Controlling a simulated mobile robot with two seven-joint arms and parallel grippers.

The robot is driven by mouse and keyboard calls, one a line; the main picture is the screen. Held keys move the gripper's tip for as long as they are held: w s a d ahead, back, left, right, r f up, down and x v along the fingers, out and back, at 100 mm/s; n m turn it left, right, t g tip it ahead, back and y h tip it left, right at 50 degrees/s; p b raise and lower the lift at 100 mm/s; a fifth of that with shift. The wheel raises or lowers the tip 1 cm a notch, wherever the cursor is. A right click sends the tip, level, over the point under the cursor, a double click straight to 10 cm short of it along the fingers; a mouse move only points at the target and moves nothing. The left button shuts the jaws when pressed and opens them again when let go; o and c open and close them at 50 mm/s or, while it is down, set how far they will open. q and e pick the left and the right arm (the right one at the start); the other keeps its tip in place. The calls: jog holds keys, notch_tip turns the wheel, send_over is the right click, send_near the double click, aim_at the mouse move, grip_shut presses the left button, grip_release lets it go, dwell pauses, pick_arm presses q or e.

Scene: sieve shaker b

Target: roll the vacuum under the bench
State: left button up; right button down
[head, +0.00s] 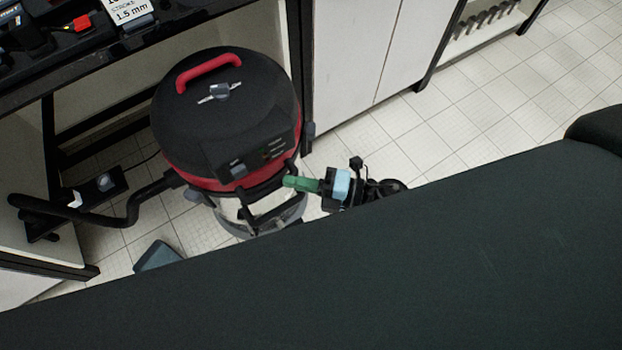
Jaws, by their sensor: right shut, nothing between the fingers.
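The vacuum (225,125) is a drum with a black lid, a red top handle and a red band. It stands upright on the tiled floor, partly in the opening under the bench (190,45). A black hose (85,212) curves out from its left side. My right gripper (290,183), with green fingertips, is shut and empty. Its tips are at the vacuum's front right, by the black bar below the red band; I cannot tell whether they touch it. My own dark body hides the vacuum's lowest part. My left gripper is not in view.
A black power strip (95,192) lies left of the vacuum, under the bench. A blue-grey flat piece (158,256) is on the floor in front. White cabinet doors (365,45) stand right of the opening. The tiled floor (480,110) at right is clear.

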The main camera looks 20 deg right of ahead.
jog(key=shift+w+a, duration=1.3)
jog(key=shift+w, duration=0.25)
jog(key=shift+w+a, duration=1.25)
jog(key=shift+w, duration=0.3)
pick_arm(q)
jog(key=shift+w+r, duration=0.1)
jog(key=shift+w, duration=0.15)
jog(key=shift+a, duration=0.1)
